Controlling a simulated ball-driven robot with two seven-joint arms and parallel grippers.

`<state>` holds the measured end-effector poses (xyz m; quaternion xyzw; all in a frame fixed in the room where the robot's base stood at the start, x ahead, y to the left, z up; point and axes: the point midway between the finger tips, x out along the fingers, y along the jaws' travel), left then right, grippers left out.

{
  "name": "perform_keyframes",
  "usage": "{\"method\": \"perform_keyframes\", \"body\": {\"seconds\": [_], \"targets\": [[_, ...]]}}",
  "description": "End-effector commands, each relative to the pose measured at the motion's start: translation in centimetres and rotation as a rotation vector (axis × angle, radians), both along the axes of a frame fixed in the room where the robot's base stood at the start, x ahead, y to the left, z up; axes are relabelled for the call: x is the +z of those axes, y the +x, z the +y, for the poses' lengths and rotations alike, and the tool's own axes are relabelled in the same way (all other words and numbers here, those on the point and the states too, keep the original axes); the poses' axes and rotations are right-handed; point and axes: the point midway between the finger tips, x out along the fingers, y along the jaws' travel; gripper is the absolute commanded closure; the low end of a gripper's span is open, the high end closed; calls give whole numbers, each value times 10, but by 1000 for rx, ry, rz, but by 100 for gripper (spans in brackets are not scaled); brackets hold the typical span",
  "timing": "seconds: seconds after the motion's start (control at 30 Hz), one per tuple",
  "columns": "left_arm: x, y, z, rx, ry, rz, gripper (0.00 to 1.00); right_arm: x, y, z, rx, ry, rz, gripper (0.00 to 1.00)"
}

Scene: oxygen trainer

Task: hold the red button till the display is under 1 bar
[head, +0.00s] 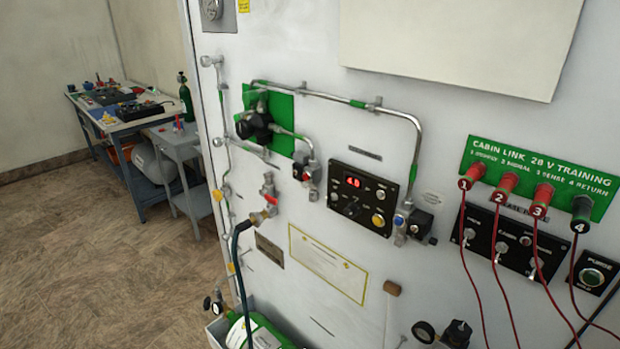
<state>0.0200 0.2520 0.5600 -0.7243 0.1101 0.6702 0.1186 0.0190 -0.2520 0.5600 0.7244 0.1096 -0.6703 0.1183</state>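The display (352,182) shows red digits that look like 4.0, on a black control panel (340,208) in the middle of the white wall panel. That control panel also has a yellow round button (378,220) and dark knobs. A small red-fronted part (298,172) sits on the pipework left of the display; I cannot tell whether it is a button. At the right edge, a plate that seems to read PURGE HOLD carries a dark round button (592,277) with a greenish look. Neither of my grippers is in view.
Metal pipes (400,113) and a red-handled valve (268,192) with a dark hose stand out from the panel. Red plugs (507,183) with hanging cables are at the right. A workbench (120,120) stands at the far left. The floor (90,270) there is clear.

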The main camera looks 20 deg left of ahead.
Motion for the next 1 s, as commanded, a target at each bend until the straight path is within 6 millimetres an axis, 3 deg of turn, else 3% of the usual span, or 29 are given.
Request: {"method": "perform_keyframes", "body": {"seconds": [0.1,0.27,1.0], "targets": [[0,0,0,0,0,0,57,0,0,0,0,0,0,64],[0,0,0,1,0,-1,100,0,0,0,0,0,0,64],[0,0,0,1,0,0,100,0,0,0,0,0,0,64]]}}
